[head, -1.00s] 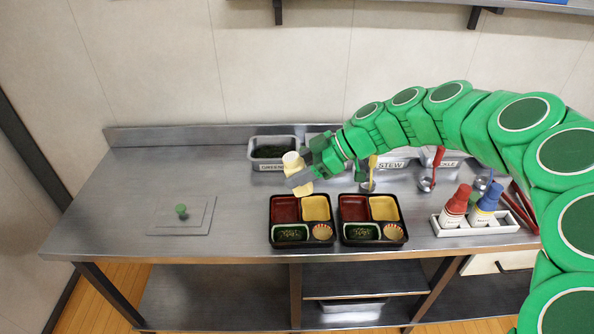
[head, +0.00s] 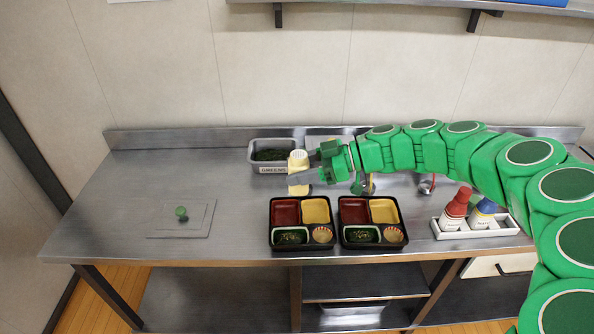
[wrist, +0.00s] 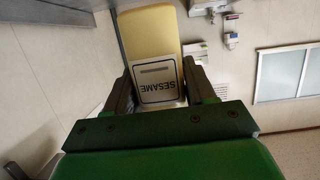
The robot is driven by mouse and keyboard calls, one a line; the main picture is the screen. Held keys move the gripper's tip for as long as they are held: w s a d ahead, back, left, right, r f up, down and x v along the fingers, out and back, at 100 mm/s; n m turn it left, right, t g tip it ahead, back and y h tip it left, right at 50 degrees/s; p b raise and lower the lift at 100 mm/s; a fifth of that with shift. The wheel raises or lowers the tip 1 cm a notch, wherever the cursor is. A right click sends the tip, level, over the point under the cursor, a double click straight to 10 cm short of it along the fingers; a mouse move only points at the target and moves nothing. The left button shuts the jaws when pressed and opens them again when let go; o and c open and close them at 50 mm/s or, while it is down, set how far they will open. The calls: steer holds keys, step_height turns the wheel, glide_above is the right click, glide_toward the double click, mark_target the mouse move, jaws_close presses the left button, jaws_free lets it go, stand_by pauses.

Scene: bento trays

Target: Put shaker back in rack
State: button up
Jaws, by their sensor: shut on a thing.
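My gripper (head: 316,166) is shut on a pale yellow shaker (head: 299,178) with a white cap, held nearly upright above the counter behind the left bento tray (head: 272,222). In the wrist view the shaker (wrist: 152,40) sits between my two fingers (wrist: 158,95), and its white label reads SESAME. The white rack (head: 441,234) stands on the counter at the right, holding a red-topped bottle (head: 455,209) and a blue-topped bottle (head: 482,213).
A steel bin of greens (head: 253,160) stands close behind the shaker. A second bento tray (head: 343,222) is right of the first. My arm spans above the counter's right side.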

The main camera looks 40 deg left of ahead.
steer(key=w+d+m+t+y, duration=0.1)
steer(key=w+d+m+t, duration=0.35)
steer(key=w, duration=0.75)
steer(key=w+d+m+t+y, duration=0.2)
steer(key=w+d+m+t, duration=0.3)
steer(key=w, duration=0.8)
steer(key=w+d+m+t+y, duration=0.1)
steer(key=w+d+t, duration=0.35)
steer(key=w, duration=0.75)
steer(key=w+d+f+m+t+h, duration=0.1)
steer(key=w+d+m+t, duration=0.1)
steer(key=w+d, duration=0.4)
steer(key=w+d+f+m+t+h, duration=0.1)
steer(key=w+d+m, duration=0.15)
steer(key=d, duration=0.55)
steer(key=d+f+m+t+h, duration=0.1)
steer(key=d+f+t, duration=0.1)
steer(key=d+f, duration=0.45)
steer(key=d+f+m+t+h, duration=0.1)
steer(key=d+f+m+t, duration=0.15)
steer(key=d, duration=0.65)
steer(key=shift+n+g, duration=0.35)
steer(key=shift+g, duration=0.1)
steer(key=shift+w+d+f, duration=0.1)
steer(key=shift+w+f, duration=0.05)
steer(key=shift+f, duration=1.7)
steer(key=shift+w+d+f, duration=0.1)
steer(key=shift+f, duration=1.75)
steer(key=shift+a+f, duration=0.1)
steer(key=shift+f, duration=0.8)
